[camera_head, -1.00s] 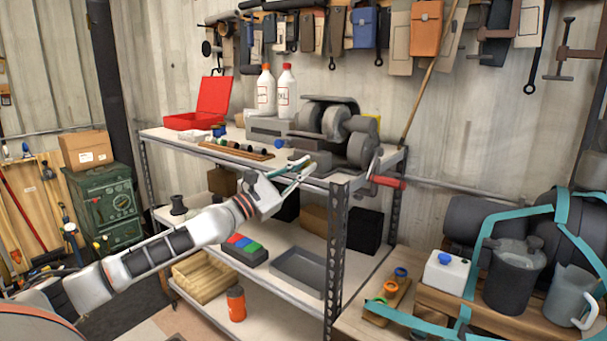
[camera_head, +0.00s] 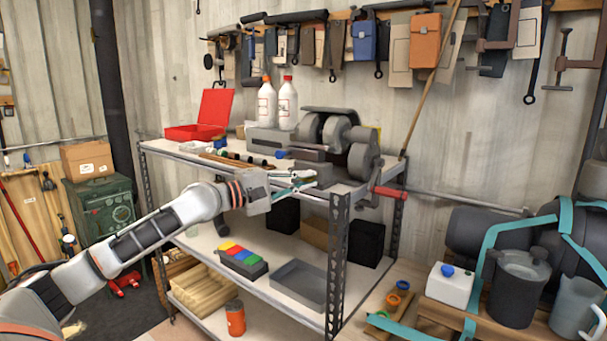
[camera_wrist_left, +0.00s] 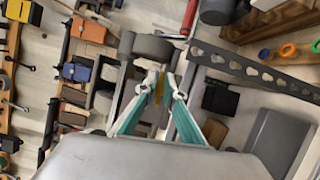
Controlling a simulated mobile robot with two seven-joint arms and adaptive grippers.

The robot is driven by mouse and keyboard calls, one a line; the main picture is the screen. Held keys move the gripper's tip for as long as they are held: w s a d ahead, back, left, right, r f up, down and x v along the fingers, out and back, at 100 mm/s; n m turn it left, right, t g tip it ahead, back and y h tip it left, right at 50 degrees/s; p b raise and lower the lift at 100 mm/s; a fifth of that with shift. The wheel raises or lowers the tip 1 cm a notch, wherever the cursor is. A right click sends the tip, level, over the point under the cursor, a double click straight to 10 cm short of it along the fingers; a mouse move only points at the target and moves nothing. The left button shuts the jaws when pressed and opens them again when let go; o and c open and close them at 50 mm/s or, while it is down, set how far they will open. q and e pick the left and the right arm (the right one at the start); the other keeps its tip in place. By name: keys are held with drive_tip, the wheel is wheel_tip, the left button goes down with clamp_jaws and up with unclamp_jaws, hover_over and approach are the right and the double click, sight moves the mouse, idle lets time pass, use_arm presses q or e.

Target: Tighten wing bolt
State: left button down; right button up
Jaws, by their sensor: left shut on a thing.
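A grey machine with round wheels (camera_head: 338,133) stands on the top board of the metal shelf. My left gripper (camera_head: 312,180) is at the front edge of that board, just below and in front of the machine. In the left wrist view its two teal fingers (camera_wrist_left: 160,91) converge on a small yellowish piece (camera_wrist_left: 159,87), which I take to be the wing bolt. The fingers mostly hide it, and I cannot tell how far it is turned. My right gripper is out of view.
The shelf's upright post (camera_head: 338,255) stands close to the right of the gripper. A red handle (camera_head: 389,192) sticks out beyond it. Two white bottles (camera_head: 277,104) and a red open box (camera_head: 203,117) stand on the top board. A grey tray (camera_head: 298,285) lies on the board below.

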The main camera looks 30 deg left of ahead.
use_arm(q)
drive_tip(key=shift+m+p, duration=0.5)
drive_tip(key=shift+p, duration=0.05)
drive_tip(key=c, duration=2.3)
unclamp_jaws()
drive_tip(key=shift+s, duration=0.1)
drive_tip(key=shift+r+v, duration=0.2)
drive_tip(key=shift+v, duration=5.7)
